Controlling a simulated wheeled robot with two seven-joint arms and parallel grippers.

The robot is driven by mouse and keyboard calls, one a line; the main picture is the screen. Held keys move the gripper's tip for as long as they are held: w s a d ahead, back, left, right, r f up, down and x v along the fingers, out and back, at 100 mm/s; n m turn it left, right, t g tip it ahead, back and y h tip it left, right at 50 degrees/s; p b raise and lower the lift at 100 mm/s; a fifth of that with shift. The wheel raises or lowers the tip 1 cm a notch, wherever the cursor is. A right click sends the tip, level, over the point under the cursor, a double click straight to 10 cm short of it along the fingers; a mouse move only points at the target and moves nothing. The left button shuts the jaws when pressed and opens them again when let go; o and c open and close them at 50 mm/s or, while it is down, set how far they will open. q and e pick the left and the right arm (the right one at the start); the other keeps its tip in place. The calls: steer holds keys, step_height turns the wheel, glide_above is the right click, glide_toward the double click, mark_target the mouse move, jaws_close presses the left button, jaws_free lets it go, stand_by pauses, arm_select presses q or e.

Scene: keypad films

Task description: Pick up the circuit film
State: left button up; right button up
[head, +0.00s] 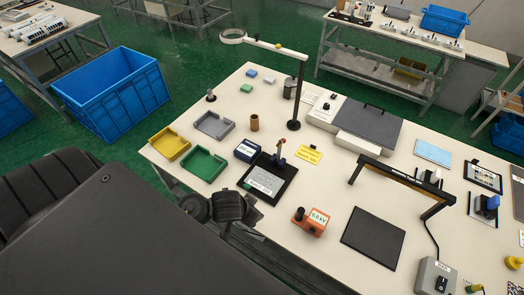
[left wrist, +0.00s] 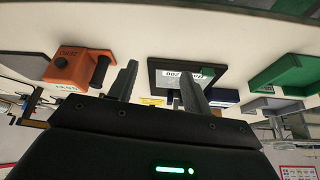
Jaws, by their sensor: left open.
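A grey-white printed sheet, which looks like the circuit film (head: 264,183), lies flat on a black plate (head: 285,184) near the front edge of the table. A small red-topped clamp or post (head: 279,152) stands at the plate's back edge. In the left wrist view the sheet (left wrist: 178,79) shows upside down beyond my fingers. My left gripper (left wrist: 158,88) is open with nothing between its fingers, apart from the sheet. In the head view its dark wrist parts (head: 230,206) are just in front of the table's edge; the fingertips are hard to make out. My right gripper is not in view.
An orange device (head: 310,221) stands right of the plate, with a black mat (head: 373,238) beyond it. A dark blue box (head: 247,150) and a green tray (head: 204,165) stand left. A lamp post (head: 299,95) and yellow card (head: 309,154) are behind.

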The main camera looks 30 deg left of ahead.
arm_select(q)
steer(key=w+a+r, duration=0.2)
steer(key=w+a, duration=0.1)
steer(key=w, duration=0.1)
steer(key=n+p, duration=0.1)
steer(key=n, duration=0.1)
glide_toward(246, 186)
steer(key=w+f+b, duration=0.1)
steer(key=w+f+g+b, duration=0.1)
steer(key=f+b, duration=0.1)
steer(key=shift+d+y, duration=0.2)
steer(key=shift+y, duration=0.1)
steer(key=b+x, duration=0.2)
steer(key=x, duration=0.2)
steer(key=shift+w+f+b, duration=0.25)
steer(key=shift+f+b, duration=0.05)
steer(key=shift+f, duration=0.05)
steer(key=shift+w+f, duration=0.1)
steer(key=shift+c, duration=0.4)
jaws_close()
